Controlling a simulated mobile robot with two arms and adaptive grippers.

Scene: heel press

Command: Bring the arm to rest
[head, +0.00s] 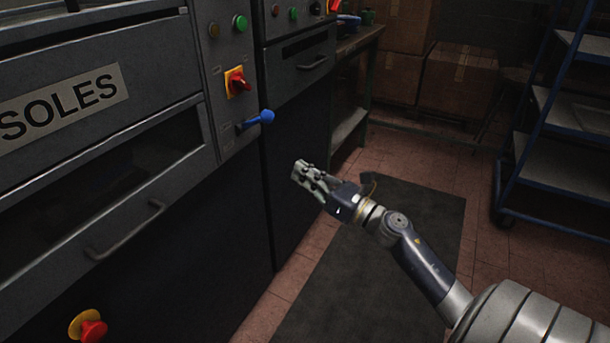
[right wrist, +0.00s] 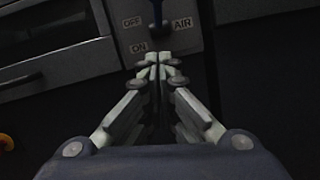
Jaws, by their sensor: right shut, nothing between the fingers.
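My right gripper (head: 300,170) is shut and empty, held out in front of the grey machine (head: 233,60), apart from it. It also shows in the right wrist view (right wrist: 157,62) with its fingers together, pointing at the panel. A blue-knobbed lever (head: 260,118) sticks out from the machine's panel, up and left of the gripper in the head view. In the right wrist view the lever (right wrist: 157,14) stands just beyond the fingertips, between labels reading OFF, ON and AIR. My left gripper is not in view.
A red and yellow switch (head: 237,82) and a green button (head: 240,23) sit above the lever. A red stop button (head: 92,328) is low on the machine. A blue shelf rack (head: 560,120) stands at right, boxes (head: 455,80) at the back. The dark mat (head: 370,260) is clear.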

